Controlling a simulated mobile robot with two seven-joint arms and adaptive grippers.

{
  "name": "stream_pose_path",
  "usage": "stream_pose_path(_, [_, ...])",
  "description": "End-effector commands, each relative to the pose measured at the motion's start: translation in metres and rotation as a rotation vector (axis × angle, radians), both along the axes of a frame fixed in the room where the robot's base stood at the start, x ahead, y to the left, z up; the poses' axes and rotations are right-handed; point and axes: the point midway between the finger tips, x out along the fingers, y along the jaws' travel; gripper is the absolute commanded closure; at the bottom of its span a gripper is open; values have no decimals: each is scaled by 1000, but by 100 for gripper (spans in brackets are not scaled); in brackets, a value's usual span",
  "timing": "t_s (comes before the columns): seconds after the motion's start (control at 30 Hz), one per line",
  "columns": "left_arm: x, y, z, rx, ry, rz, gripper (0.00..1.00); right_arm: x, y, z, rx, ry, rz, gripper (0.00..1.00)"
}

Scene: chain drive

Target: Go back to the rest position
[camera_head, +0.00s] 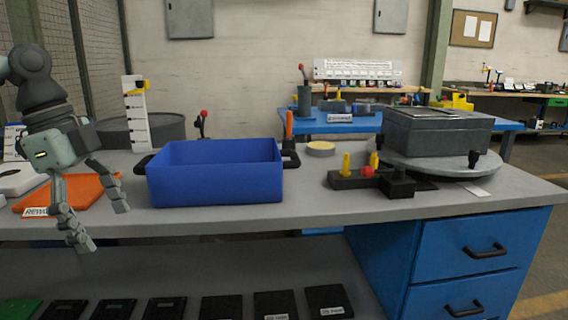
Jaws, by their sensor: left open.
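My left gripper (98,224) comes in from the left, its fingers spread open and pointing down at the front edge of the grey workbench (320,203). Nothing is between its fingers. It hangs in front of an orange mat (85,192) and to the left of a blue bin (215,186). It appears apart from the bin. My right gripper is not in the picture.
A dark fixture (385,180) with yellow pegs and a red knob stands right of the bin. A grey box (437,130) sits on a round turntable (430,167). Black trays (275,305) line the lower shelf. The bench front between bin and fixture is clear.

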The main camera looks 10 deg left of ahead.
Motion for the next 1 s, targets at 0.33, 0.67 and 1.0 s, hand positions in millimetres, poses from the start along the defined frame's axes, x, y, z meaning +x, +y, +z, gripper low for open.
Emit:
stream_pose_path(0.33, [72, -57, -40, -579, -432, -67, 20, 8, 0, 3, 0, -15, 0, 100])
stream_pose_path(0.67, [148, 22, -133, -745, -1096, 568, 20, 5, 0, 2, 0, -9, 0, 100])
stream_pose_path(1.0, [62, 60, -366, -256, -873, 1183, 20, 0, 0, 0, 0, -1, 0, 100])
